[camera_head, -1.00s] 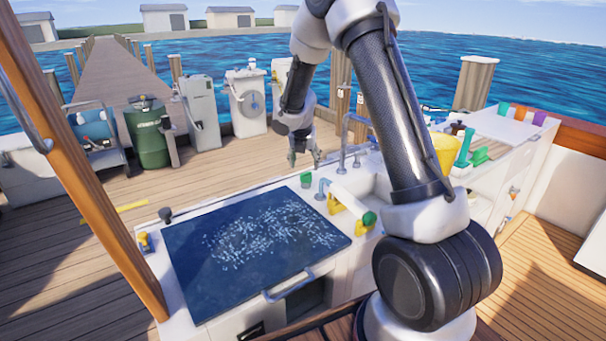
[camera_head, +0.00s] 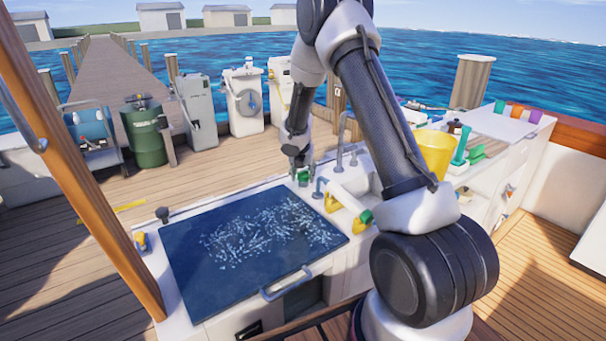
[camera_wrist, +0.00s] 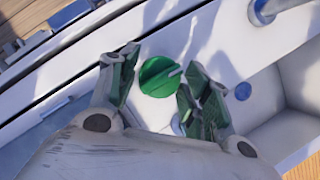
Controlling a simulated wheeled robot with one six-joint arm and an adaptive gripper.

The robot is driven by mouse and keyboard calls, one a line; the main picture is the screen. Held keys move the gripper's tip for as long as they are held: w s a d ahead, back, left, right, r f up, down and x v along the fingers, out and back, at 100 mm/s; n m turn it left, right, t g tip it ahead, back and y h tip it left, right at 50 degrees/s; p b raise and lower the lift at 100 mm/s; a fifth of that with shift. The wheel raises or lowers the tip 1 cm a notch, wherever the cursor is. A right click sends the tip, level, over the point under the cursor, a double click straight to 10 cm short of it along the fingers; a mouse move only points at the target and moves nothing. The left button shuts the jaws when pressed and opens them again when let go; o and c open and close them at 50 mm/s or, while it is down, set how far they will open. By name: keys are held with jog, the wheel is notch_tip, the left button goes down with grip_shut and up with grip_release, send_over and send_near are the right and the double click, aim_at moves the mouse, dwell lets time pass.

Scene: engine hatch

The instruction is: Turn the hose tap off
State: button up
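The hose tap shows as a round green knob (camera_wrist: 160,76) with a raised ridge and a small pale pointer, on the white counter by the sink. It also shows in the head view as a small green shape (camera_head: 304,176) behind the dark hatch lid. My gripper (camera_wrist: 158,82) is open, with one green-padded finger to the left of the knob and the other to the right. The fingers seem apart from the knob; the wrist view shows gaps on both sides. In the head view my gripper (camera_head: 301,168) is right above the knob and partly hides it.
The dark hatch lid (camera_head: 240,250) lies in front. A faucet (camera_head: 341,140), a hooked pipe (camera_head: 319,187), a white-and-yellow item (camera_head: 347,202) and a yellow bucket (camera_head: 434,152) stand to the right.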

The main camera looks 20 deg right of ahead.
jog(key=c, duration=0.5)
jog(key=shift+o, duration=0.2)
jog(key=shift+m, duration=0.3)
jog(key=m+g+h, duration=0.1)
jog(key=m, duration=0.3)
jog(key=shift+w+a, duration=0.1)
jog(key=shift+w, duration=0.05)
jog(key=m+g, duration=0.1)
jog(key=m, duration=0.3)
jog(key=shift+g+h, duration=0.3)
jog(key=shift+g, duration=0.1)
jog(key=m+g, duration=0.1)
jog(key=m, duration=0.3)
jog(key=shift+w+g, duration=0.15)
jog(key=shift+g, duration=0.25)
jog(key=m, duration=0.2)
jog(key=m+g, duration=0.1)
jog(key=m, duration=0.2)
jog(key=shift+w+g, duration=0.1)
jog(key=shift+g, duration=0.2)
jog(key=shift+m, duration=0.3)
